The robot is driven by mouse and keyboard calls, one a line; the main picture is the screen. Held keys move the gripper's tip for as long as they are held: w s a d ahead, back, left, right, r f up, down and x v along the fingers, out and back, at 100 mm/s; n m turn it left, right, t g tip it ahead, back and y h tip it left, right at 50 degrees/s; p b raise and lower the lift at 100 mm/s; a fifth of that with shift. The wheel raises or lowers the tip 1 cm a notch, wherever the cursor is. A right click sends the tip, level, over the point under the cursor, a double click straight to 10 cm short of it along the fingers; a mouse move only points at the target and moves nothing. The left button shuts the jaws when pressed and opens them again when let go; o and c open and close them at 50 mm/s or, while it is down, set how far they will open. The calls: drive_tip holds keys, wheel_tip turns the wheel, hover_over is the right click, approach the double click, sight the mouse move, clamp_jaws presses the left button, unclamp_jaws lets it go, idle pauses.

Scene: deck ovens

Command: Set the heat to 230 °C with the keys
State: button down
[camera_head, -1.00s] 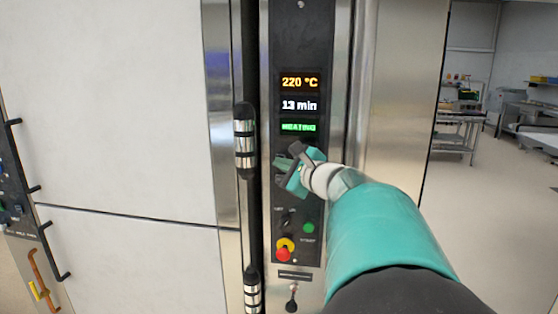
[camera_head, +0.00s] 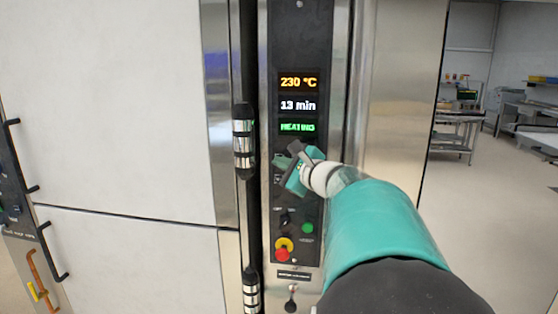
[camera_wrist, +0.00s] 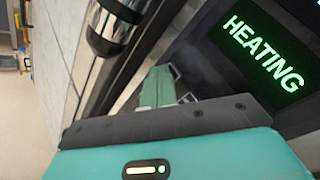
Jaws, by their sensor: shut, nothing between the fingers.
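The oven's black control panel (camera_head: 296,50) stands upright in front of me. The HEATING display (camera_wrist: 262,52) also fills the upper right of the wrist view. My gripper (camera_head: 282,170) is shut and empty at the panel just below the displays. It hides the keys there, so I cannot tell whether it touches one. Its fingers (camera_wrist: 158,88) show in the wrist view.
Below my gripper are a black knob (camera_head: 284,217), a green button (camera_head: 308,228) and a red stop button on yellow (camera_head: 283,252). A vertical door handle (camera_head: 243,140) stands close to the panel's left. Open floor and tables lie at the far right.

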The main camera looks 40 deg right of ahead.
drive_tip(key=shift+s+a+f, duration=0.1)
drive_tip(key=shift+s+a, duration=0.4)
drive_tip(key=shift+a, duration=0.1)
drive_tip(key=shift+a, duration=0.1)
drive_tip(key=s+a, duration=0.1)
drive_tip(key=a, duration=0.1)
drive_tip(key=s+a, duration=0.1)
drive_tip(key=s, duration=0.1)
drive_tip(key=shift+a, duration=0.4)
idle(0.5)
